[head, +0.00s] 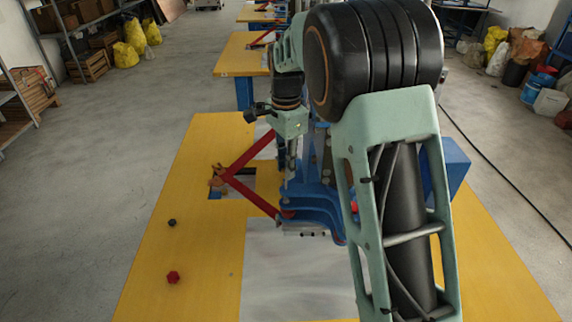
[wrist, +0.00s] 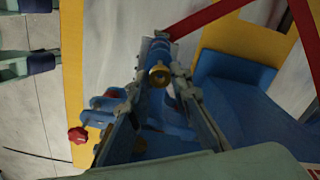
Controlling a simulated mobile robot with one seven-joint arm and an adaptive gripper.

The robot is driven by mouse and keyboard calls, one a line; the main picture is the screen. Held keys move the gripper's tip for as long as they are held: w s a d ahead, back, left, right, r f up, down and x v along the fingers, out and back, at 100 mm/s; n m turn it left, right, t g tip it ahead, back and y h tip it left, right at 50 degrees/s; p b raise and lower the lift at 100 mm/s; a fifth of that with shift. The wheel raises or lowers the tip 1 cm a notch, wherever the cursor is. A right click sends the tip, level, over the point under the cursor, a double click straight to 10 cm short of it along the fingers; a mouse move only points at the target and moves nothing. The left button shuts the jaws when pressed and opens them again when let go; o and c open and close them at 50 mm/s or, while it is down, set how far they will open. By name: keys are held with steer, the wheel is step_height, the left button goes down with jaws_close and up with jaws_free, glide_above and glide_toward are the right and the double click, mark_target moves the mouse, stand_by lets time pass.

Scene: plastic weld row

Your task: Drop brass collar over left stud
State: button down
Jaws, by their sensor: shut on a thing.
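The brass collar (wrist: 160,75) is a small gold ring with a dark centre, seen end-on in the wrist view. My gripper (wrist: 160,82) is shut on it, with a fingertip on each side. In the head view my gripper (head: 291,168) points down over the near left part of a blue fixture (head: 318,205). The collar is too small to make out there. I cannot pick out the left stud clearly in either view. My arm hides the right side of the fixture in the head view.
Red bars (head: 248,152) meet in a V left of the fixture. A red knob (head: 173,277) and a small black knob (head: 172,222) lie on the yellow table (head: 140,290). A pale plate (head: 290,270) in front is clear. A blue block (head: 449,168) stands right.

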steer(key=shift+f, duration=0.2)
steer(key=shift+f+b, duration=0.55)
steer(key=shift+f, duration=0.25)
steer(key=shift+f, duration=0.2)
stand_by(0.6)
steer(key=shift+f+b, duration=0.35)
steer(key=shift+f, duration=0.35)
steer(key=shift+f, duration=0.4)
stand_by(1.2)
steer(key=c, duration=1.7)
jaws_free()
steer(key=shift+o, duration=0.8)
